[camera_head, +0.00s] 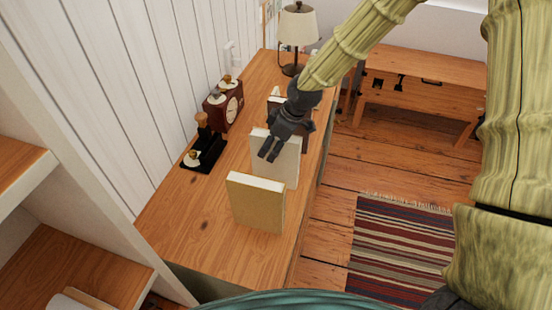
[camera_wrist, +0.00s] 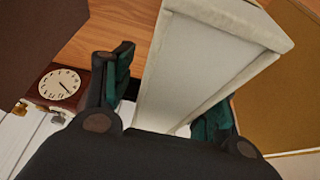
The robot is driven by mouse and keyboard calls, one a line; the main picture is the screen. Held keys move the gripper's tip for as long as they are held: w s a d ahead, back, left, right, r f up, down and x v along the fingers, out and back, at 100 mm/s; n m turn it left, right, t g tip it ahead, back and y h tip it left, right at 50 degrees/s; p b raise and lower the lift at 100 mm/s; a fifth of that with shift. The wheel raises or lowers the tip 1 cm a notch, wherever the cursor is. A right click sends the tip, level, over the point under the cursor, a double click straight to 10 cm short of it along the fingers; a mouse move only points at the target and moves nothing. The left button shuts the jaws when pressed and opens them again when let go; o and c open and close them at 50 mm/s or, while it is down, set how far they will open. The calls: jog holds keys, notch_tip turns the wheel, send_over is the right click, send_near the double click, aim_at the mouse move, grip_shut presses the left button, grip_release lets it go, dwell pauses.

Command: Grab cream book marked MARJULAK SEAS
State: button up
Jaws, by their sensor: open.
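A pale cream book (camera_head: 289,168) stands upright on the wooden dresser top, with no readable title in either view. My gripper (camera_head: 269,154) is over its upper part in the head view and hides some of its face. In the wrist view the cream book (camera_wrist: 205,65) rises between the two open dark fingers of my gripper (camera_wrist: 170,92). The left finger is apart from it; the right finger is close to its side, and I cannot tell if they touch. A tan book (camera_head: 256,205) stands nearer the camera; its title is not readable either.
A brown clock (camera_head: 228,106) and a black stand with a wooden knob (camera_head: 204,150) are along the wall. A lamp (camera_head: 298,25) stands at the far end. A dark book-like object (camera_wrist: 30,35) is left of the cream book in the wrist view. The dresser's near end (camera_head: 195,240) is clear.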

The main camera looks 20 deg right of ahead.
jog(key=shift+f, duration=0.45)
dwell(0.6)
jog(key=shift+c, duration=0.4)
grip_shut()
